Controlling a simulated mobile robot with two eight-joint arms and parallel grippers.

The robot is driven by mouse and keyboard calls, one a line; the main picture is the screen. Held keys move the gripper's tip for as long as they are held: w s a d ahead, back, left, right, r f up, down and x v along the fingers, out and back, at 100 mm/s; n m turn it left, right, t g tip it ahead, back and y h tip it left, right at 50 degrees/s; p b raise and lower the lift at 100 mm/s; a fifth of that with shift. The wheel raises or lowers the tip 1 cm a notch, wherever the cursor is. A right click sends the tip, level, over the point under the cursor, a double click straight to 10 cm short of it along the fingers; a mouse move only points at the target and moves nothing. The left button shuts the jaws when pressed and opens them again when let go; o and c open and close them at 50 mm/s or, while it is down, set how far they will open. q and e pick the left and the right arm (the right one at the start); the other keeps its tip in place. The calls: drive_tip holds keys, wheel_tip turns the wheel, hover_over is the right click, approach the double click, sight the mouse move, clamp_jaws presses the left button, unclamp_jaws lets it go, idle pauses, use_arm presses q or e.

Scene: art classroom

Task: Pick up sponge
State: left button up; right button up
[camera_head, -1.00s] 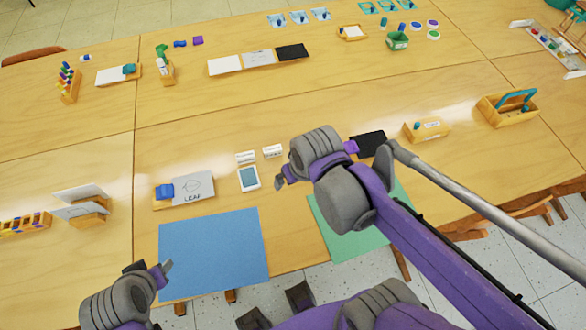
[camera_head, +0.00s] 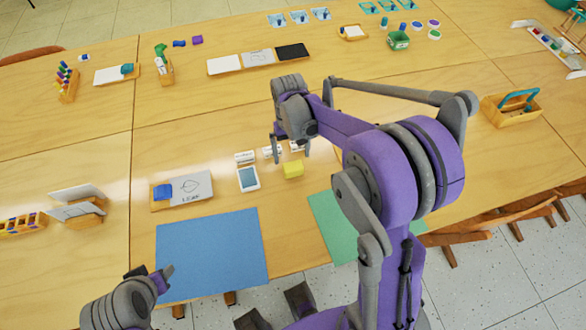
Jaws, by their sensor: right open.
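A small yellow block (camera_head: 293,169), which looks like the sponge, lies on the wooden table just above the gap between the blue and green sheets. My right gripper (camera_head: 292,154) is open with its fingers pointing down. In the picture its fingertips show just above the yellow block, apart from it, and nothing is between them. My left gripper (camera_head: 153,273) is at the lower left beside the blue sheet; its jaw opening is not clear.
A blue sheet (camera_head: 212,255) and a partly hidden green sheet (camera_head: 330,225) lie at the table's near edge. A small white device (camera_head: 248,179) and white boxes (camera_head: 245,157) are left of the block. A tray with a leaf card (camera_head: 191,188) is farther left.

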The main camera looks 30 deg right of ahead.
sight(293, 166)
drive_tip(key=f, duration=0.6)
drive_tip(key=shift+s+f, duration=0.25)
drive_tip(key=shift+s, duration=0.1)
drive_tip(key=shift+c, duration=0.3)
drive_tip(key=c, duration=1.3)
wheel_tip(293, 166, up, 10)
drive_tip(key=shift+r+p, duration=0.1)
drive_tip(key=shift+p, duration=0.2)
